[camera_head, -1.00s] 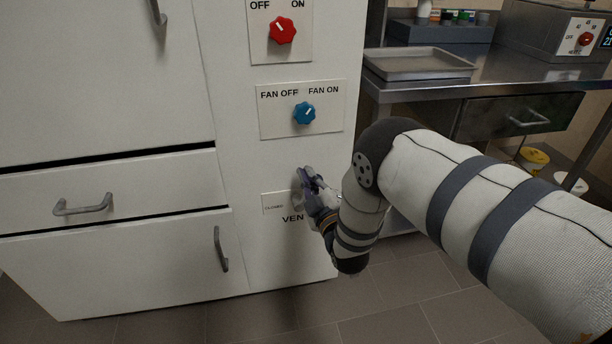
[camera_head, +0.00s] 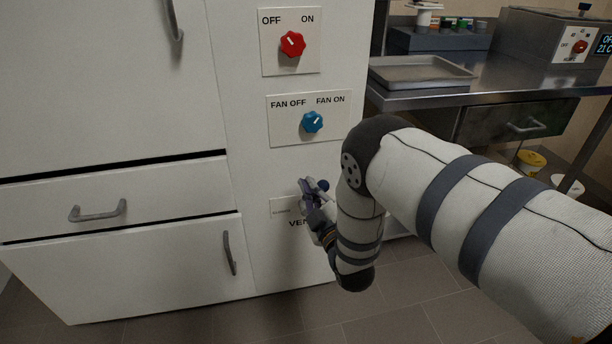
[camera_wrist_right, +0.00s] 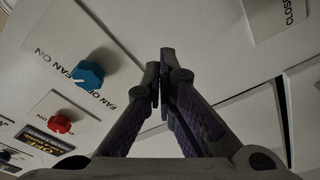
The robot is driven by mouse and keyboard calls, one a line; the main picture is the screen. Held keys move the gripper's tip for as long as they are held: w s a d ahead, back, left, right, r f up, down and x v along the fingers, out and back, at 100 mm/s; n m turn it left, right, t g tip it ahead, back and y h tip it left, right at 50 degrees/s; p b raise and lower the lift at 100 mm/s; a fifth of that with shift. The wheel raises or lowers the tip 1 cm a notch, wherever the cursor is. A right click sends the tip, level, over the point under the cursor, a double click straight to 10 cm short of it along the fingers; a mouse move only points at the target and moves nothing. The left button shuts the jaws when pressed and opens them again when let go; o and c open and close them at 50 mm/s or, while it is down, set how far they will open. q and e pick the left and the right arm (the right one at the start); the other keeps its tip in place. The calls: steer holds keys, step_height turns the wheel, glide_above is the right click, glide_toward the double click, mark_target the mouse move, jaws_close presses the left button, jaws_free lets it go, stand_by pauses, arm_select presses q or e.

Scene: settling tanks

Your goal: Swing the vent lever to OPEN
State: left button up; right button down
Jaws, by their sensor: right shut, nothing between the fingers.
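The vent plate (camera_head: 281,209) is low on the white cabinet front, with small lettering at its left and "VEN" below; my right gripper hides the rest. A small dark blue rounded piece (camera_head: 323,185), possibly the vent lever's knob, shows just right of the fingertips. I cannot tell whether they touch. My right gripper (camera_head: 305,186) is in front of the plate, fingers together and empty. In the right wrist view its fingertips (camera_wrist_right: 160,72) meet near the cabinet face, and the vent plate's corner (camera_wrist_right: 280,14) shows at top right; no lever is visible there. My left gripper is out of view.
A red knob (camera_head: 292,44) and a blue fan knob (camera_head: 312,122) sit above the vent plate. Drawer and door handles (camera_head: 98,211) stick out at left. A steel bench (camera_head: 480,90) with a tray (camera_head: 422,84) stands at right. The tiled floor is clear in front.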

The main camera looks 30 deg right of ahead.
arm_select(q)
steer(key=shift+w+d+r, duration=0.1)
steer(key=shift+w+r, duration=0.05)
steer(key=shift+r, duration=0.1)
arm_select(e)
steer(key=s, duration=0.5)
steer(key=shift+a+f, duration=0.25)
steer(key=shift+a, duration=0.15)
steer(key=shift+f, duration=0.1)
